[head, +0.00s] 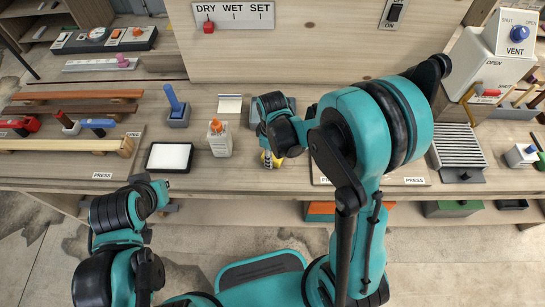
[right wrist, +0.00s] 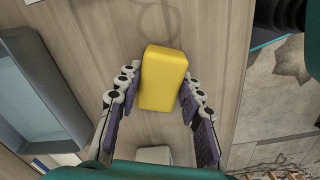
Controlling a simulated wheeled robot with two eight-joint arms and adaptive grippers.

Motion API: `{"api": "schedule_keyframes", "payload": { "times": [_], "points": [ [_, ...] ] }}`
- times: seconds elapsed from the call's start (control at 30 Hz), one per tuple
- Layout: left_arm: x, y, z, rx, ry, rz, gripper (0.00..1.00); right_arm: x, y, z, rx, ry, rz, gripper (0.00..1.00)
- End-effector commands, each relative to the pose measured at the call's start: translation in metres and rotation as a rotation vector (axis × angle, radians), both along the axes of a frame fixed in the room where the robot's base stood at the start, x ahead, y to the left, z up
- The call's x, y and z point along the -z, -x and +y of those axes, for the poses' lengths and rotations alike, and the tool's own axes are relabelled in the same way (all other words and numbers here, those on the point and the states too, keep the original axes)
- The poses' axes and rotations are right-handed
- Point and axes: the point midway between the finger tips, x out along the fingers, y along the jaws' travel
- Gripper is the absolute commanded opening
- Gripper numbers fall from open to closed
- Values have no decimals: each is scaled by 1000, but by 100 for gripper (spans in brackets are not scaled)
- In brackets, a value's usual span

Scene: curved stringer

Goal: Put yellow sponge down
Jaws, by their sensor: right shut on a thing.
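The yellow sponge (right wrist: 164,78) is a small block between the two fingers of my right gripper (right wrist: 158,88), over the wooden bench top. In the head view a yellow bit of the sponge (head: 266,161) shows near the bench's front edge, mostly hidden by my right gripper (head: 271,158). The gripper is shut on the sponge. I cannot tell whether the sponge touches the bench. My left arm is low at the left, in front of the bench. Its hand (head: 150,190) is seen from behind and its fingers do not show clearly.
A white glue bottle (head: 220,141) stands left of the sponge, and a black-framed white pad (head: 169,157) lies further left. A grey tray (right wrist: 32,85) is beside the sponge in the wrist view. A ribbed grey rack (head: 459,146) stands at the right. The bench's front edge is close.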

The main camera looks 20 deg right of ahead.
Motion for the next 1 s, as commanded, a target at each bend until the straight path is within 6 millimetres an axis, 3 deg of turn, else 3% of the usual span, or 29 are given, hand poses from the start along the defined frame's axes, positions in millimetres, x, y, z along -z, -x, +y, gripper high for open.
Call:
{"api": "schedule_keyframes", "payload": {
  "times": [0.27, 0.3, 0.37, 0.4, 0.77, 1.0],
  "points": [
    [2, 0, 0, 0, 0, 0, 0, 2, 0, 0, 0, 0, 0, 5],
    [3, 0, 0, 0, 0, 0, 0, 3, 0, 0, 0, 0, 0, 39],
    [2, 0, 0, 0, 0, 0, 0, 2, 0, 0, 0, 0, 0, 55],
    [2, 0, 0, 0, 0, 0, 0, 1, 0, 0, 0, 0, 0, 57],
    [-3, 0, 0, 0, 0, 0, 0, -4, 0, 0, 0, 0, 0, 57],
    [-21, 0, 0, 0, 0, 0, 0, -50, 1, 0, 0, 0, 0, 57]
  ]
}}
